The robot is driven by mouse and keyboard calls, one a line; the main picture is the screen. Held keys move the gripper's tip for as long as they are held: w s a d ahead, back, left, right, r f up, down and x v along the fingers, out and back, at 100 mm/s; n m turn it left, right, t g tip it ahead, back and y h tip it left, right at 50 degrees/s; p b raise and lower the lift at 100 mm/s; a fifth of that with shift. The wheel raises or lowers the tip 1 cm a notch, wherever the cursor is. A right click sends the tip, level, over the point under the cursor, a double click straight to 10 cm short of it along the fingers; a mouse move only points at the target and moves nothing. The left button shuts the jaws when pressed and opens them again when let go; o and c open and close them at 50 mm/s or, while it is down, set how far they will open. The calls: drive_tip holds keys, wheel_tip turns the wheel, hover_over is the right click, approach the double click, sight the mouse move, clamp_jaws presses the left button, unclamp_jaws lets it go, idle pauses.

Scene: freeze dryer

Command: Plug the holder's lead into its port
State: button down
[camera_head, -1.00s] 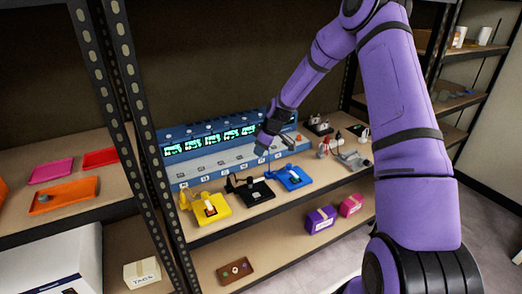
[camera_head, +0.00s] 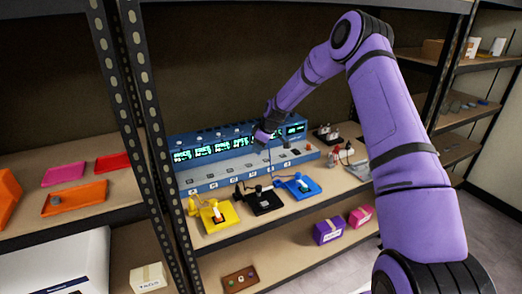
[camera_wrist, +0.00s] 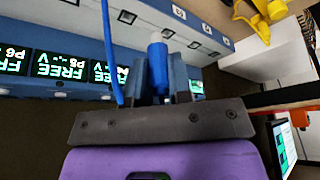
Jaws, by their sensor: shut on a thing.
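My gripper (camera_head: 266,137) is in front of the display row of the blue port unit (camera_head: 220,185). In the wrist view my gripper (camera_wrist: 160,85) is shut on a blue plug (camera_wrist: 157,64) with a pale tip, which points away from my palm. A blue lead (camera_wrist: 109,50) runs beside the left finger. In the head view a thin lead (camera_head: 270,160) hangs below my gripper toward the blue holder (camera_head: 298,187). The unit's numbered ports lie along its lower front ledge. The plug is apart from the ports in the wrist view; its exact height above them is unclear.
A black holder (camera_head: 265,203) and a yellow holder (camera_head: 218,218) stand left of the blue one on the same shelf. Grey items (camera_head: 350,170) lie to the right. A perforated shelf post (camera_head: 150,120) stands at the left. Boxes sit on the shelf below.

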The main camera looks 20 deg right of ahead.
drive_tip(key=shift+w, duration=0.1)
hover_over(246, 165)
drive_tip(key=d, duration=0.1)
drive_tip(key=shift+s, duration=0.4)
idle(0.4)
drive_tip(key=shift+f, duration=0.1)
drive_tip(key=shift+f, duration=1.65)
drive_tip(key=shift+f, duration=0.2)
drive_tip(key=shift+f, duration=2.8)
drive_tip(key=shift+f, duration=1.2)
drive_tip(key=c, duration=1)
unclamp_jaws()
